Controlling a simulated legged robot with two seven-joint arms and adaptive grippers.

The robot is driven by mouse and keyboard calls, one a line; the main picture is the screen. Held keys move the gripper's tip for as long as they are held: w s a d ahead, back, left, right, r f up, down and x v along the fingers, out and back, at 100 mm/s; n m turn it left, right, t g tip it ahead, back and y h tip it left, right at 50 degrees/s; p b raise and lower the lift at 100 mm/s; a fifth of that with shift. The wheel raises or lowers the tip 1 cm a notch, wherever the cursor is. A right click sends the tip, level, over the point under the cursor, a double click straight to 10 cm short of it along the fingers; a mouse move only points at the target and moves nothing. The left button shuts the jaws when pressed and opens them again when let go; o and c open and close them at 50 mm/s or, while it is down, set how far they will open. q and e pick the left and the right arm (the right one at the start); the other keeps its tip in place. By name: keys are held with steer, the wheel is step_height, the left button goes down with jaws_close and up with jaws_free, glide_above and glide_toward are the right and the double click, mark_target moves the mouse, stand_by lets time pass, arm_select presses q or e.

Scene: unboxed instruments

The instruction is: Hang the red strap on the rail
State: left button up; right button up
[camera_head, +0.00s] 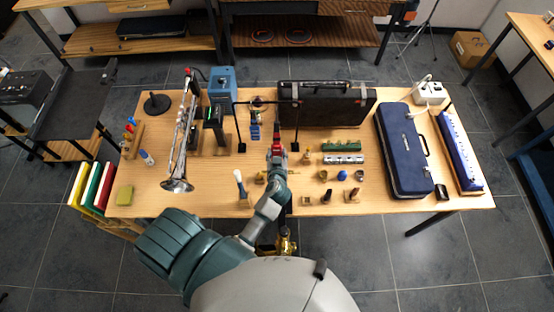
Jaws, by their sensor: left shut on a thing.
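The black rail (268,102) is a thin crossbar on two upright posts toward the back middle of the table. A blue strap (254,131) hangs from it, left of its middle. My left gripper (277,153) is shut on the red strap (277,146), just in front of the rail and between its posts. Only a small red part of the strap shows; the gripper hides the rest. I cannot tell whether the strap touches the crossbar. My right gripper is not in view.
A silver trumpet (181,150) stands on the left. A blue case (403,150) lies on the right. Small bottles and jars, including a blue one (342,175), stand right of my arm.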

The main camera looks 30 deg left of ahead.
arm_select(q)
steer(key=shift+w+a+b, duration=0.25)
steer(key=shift+w+b, duration=0.1)
steer(key=shift+w, duration=0.15)
steer(key=shift+w+a+b, duration=0.2)
steer(key=shift+w+b, duration=0.15)
steer(key=shift+w, duration=0.15)
steer(key=shift+w+a+f+b, duration=0.1)
steer(key=shift+w+a+b, duration=0.4)
steer(key=shift+w+b, duration=0.3)
steer(key=shift+w+a+f+b, duration=0.1)
steer(key=shift+w+a+b, duration=0.4)
steer(key=shift+w+b, duration=0.25)
steer(key=shift+f, duration=0.85)
steer(key=o, duration=1.2)
steer(key=shift+c, duration=0.2)
